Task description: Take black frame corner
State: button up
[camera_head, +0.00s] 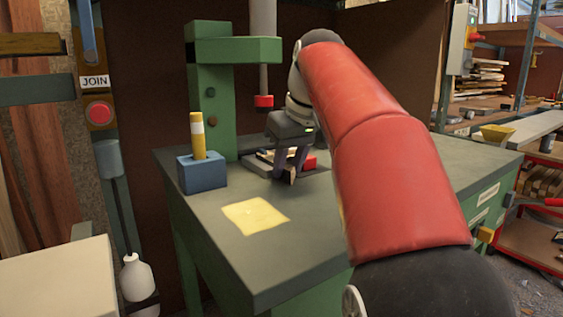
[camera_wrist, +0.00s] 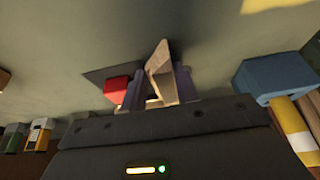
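My gripper (camera_head: 291,176) points down over the green bench, below and beside the green press. In the wrist view its two fingers (camera_wrist: 160,84) stand partly apart, on either side of an angled frame corner (camera_wrist: 160,65), and seem to press on it. The corner looks tan here, not black, and its lower part is hidden by the fingers and the gripper body. In the head view only a small tan bit of it (camera_head: 293,178) shows at the fingertips. A dark plate (camera_wrist: 100,74) lies beneath, with a red block (camera_wrist: 116,89) beside the left finger.
A blue holder (camera_head: 202,174) with a yellow marker (camera_head: 197,135) stands on the bench to the left. A yellow sheet (camera_head: 255,216) lies in front. The green press (camera_head: 212,95) rises behind, its red-tipped ram (camera_head: 263,100) close to my arm.

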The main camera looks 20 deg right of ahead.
jog(key=c, duration=0.5)
